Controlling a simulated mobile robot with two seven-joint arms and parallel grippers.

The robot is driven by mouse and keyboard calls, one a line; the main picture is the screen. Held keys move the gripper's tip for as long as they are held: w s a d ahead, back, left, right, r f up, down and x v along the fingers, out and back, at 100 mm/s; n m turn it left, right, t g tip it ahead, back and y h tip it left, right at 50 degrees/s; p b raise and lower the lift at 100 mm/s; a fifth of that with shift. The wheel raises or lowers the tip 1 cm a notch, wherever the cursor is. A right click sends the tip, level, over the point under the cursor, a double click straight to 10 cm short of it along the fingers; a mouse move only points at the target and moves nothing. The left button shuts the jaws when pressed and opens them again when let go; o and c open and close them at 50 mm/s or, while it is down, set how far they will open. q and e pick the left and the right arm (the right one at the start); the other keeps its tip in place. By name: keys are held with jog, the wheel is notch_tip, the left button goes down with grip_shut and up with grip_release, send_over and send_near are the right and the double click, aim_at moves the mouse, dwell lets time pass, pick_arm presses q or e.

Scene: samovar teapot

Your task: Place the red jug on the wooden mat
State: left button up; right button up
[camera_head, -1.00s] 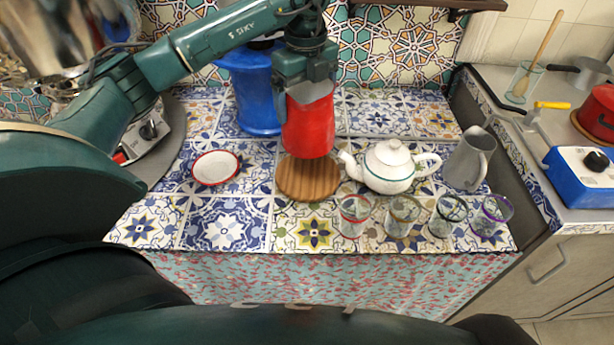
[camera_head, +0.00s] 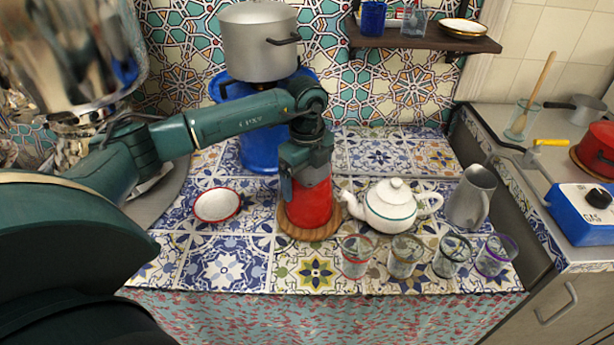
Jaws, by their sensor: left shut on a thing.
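The red jug (camera_head: 311,205) stands upright over the round wooden mat (camera_head: 290,232), within its rim, and its base looks to be on the mat. My left gripper (camera_head: 305,180) points down at the jug from above and is shut on it, covering its upper part. The mat's rim shows around the front and sides of the jug. My right gripper is not in view.
A white teapot (camera_head: 391,206) stands close to the right of the mat, with a grey pitcher (camera_head: 470,197) beyond it. Several glasses (camera_head: 357,256) line the front edge. A red-rimmed white dish (camera_head: 217,205) lies to the left. A blue container (camera_head: 258,150) stands behind.

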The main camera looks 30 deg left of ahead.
pick_arm(q)
jog(key=shift+r, duration=0.1)
jog(key=o, duration=1)
jog(key=shift+o, duration=0.2)
notch_tip(320, 180, up, 12)
